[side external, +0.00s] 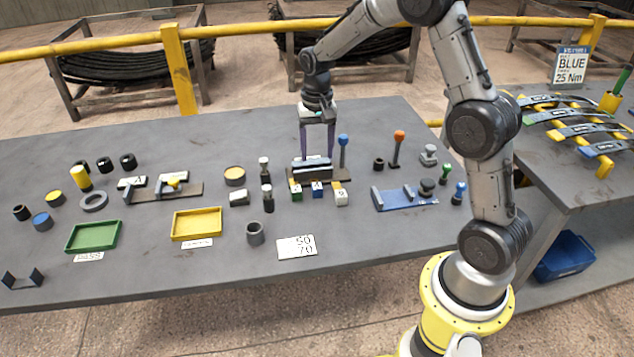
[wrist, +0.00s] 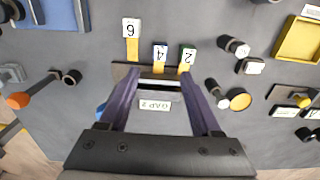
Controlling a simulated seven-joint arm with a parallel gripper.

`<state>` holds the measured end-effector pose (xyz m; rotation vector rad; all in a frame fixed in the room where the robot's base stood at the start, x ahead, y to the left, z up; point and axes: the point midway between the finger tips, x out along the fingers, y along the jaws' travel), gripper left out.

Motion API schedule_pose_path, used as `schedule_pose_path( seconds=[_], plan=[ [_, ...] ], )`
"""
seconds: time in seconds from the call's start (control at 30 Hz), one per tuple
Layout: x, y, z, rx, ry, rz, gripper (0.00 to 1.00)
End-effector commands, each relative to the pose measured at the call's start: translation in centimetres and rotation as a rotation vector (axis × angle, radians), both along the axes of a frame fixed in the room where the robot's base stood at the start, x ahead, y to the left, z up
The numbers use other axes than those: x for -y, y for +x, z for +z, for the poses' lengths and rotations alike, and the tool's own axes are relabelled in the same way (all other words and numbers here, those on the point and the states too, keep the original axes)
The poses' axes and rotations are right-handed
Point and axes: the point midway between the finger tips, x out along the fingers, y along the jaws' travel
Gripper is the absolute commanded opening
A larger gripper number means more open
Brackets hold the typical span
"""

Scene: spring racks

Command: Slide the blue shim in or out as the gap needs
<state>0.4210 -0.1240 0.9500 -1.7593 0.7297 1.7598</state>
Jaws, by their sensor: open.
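My gripper (side external: 317,156) is open, pointing down over the gap fixture (side external: 312,165) on its dark base. In the wrist view my gripper (wrist: 158,80) has one finger on each side of the fixture block marked GAP 2 (wrist: 154,105); contact is unclear. The blue shim (side external: 317,189), labelled 4 in the wrist view (wrist: 160,55), stands at the fixture's front edge. It is between the green shim (side external: 296,191), labelled 2, and the yellow shim (side external: 341,196), labelled 6. How deep the blue shim sits in the gap cannot be told.
A blue-knobbed lever (side external: 343,140) stands close right of my gripper. Black-and-white posts (side external: 264,167) stand to its left. A blue fixture (side external: 404,198) lies right. Yellow (side external: 197,236) and green (side external: 93,249) trays and a 50/70 card (side external: 297,246) lie toward the front.

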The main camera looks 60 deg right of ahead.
Motion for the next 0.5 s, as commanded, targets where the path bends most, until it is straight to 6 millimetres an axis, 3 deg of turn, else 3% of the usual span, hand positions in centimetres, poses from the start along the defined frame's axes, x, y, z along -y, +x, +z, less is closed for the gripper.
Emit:
schedule_pose_path(
  seconds=[0.3,0.5],
  plan=[
    [-0.1,-0.1,-6.4,-0.004,0.001,0.001,0.65],
    [-0.1,-0.1,-9.2,-0.004,0.001,0.001,0.65]
  ],
)
